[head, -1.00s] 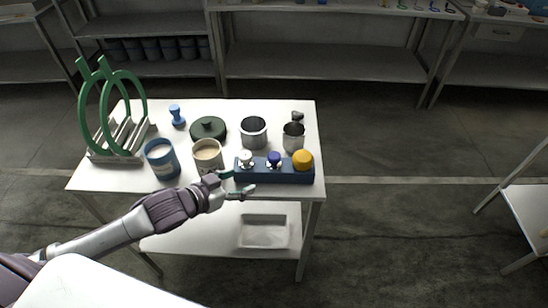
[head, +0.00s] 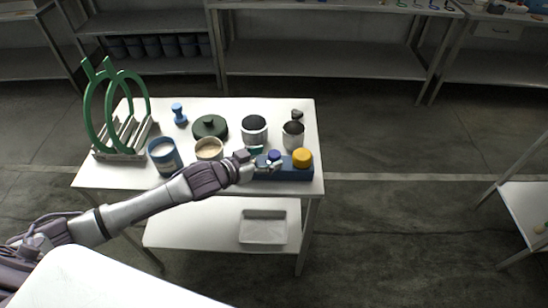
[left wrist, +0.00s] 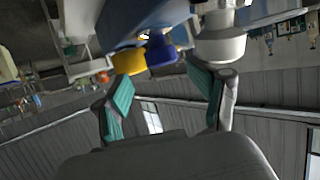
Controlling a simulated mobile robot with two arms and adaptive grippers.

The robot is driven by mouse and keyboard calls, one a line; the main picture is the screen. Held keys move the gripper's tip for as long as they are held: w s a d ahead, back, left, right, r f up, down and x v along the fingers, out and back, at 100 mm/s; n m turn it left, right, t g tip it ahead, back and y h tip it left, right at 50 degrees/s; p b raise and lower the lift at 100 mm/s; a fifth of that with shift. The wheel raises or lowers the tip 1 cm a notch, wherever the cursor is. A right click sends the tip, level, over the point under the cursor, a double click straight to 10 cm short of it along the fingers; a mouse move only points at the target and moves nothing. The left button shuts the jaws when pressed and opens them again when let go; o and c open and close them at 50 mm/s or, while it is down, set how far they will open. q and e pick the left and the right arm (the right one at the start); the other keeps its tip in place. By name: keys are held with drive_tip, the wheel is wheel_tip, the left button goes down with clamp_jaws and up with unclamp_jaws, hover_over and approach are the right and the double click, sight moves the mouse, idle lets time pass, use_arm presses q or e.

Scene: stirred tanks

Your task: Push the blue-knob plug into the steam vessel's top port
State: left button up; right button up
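The blue-knob plug (head: 274,155) stands in a blue rack (head: 290,174) at the front right of the table, between a yellow knob (head: 302,157) and a white knob. My left gripper (head: 261,158) is at the rack, just left of the blue knob, and covers the white knob in the head view. In the left wrist view, the teal fingers of my left gripper (left wrist: 160,84) are apart with nothing between their pads. The blue knob (left wrist: 161,50) shows beyond the gap, the white knob (left wrist: 220,42) beside one finger. I cannot tell which vessel is the steam vessel. My right gripper is not in view.
On the table stand a blue labelled can (head: 164,156), a cream-filled cup (head: 209,148), a dark green lid (head: 210,127) and two metal vessels (head: 254,129) (head: 293,135). A green ring stand (head: 106,110) rises at left. A tray (head: 264,228) lies on the lower shelf.

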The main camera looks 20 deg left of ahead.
sight(270, 159)
use_arm(q)
drive_tip(key=shift+w+d+f+p, duration=0.2)
drive_tip(key=shift+w+d+f, duration=0.15)
drive_tip(key=shift+w+f, duration=0.3)
drive_tip(key=shift+w+d+f+p, duration=0.15)
drive_tip(key=shift+w+d+f, duration=0.15)
drive_tip(key=shift+w+f, duration=0.3)
drive_tip(key=shift+d+f, duration=0.1)
drive_tip(key=shift+f, duration=0.1)
drive_tip(key=shift+o, duration=0.2)
drive_tip(key=shift+w+f, duration=0.1)
drive_tip(key=shift+w, duration=0.05)
drive_tip(key=c, duration=1.3)
